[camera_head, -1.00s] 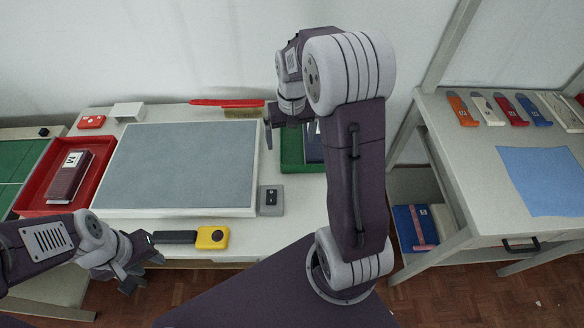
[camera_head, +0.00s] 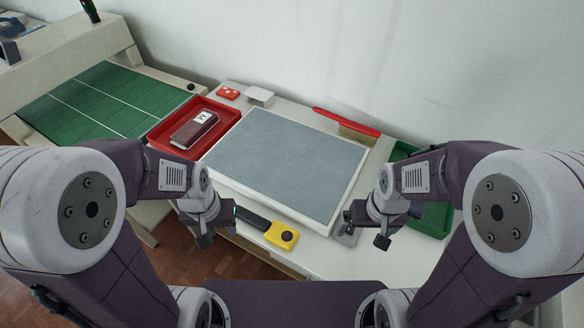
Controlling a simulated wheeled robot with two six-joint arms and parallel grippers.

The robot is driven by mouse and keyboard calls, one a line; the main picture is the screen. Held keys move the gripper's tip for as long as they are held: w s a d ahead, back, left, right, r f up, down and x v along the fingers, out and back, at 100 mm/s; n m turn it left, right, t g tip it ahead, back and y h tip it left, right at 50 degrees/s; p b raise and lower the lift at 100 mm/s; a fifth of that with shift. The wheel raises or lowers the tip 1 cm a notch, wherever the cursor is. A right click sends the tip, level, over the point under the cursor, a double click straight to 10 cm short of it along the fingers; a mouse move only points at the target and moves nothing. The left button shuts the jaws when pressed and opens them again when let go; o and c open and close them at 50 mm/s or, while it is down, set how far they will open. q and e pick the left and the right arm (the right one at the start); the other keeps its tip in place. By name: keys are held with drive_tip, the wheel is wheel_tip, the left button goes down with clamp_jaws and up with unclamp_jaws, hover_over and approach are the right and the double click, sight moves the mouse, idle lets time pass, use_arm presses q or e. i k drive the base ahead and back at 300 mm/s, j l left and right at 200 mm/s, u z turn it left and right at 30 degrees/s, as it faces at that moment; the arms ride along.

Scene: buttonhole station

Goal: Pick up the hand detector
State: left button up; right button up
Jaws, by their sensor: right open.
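The hand detector, with a yellow head (camera_head: 282,235) and a black handle (camera_head: 252,218), lies along the front edge of the white table. My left gripper (camera_head: 216,233) is at the left end of the handle, pointing down. Whether its fingers touch the handle or have closed on it cannot be told. My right gripper (camera_head: 366,231) is open and empty, to the right of the yellow head and apart from it. It partly hides a small grey box (camera_head: 345,240) on the table.
A grey mat (camera_head: 285,165) fills the table's middle. A red tray (camera_head: 163,137) holding a dark red labelled case (camera_head: 195,130) is left of it. A green tray (camera_head: 436,219) is at right, partly behind my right arm. A red bar (camera_head: 346,122) lies at the back.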

sight(285, 237)
drive_tip(key=k+j+u, duration=0.1)
drive_tip(key=j+u, duration=0.15)
drive_tip(key=k+j+u, duration=0.2)
drive_tip(key=j, duration=0.25)
drive_tip(key=j+u, duration=0.25)
drive_tip(key=i+j, duration=0.05)
drive_tip(key=j, duration=0.05)
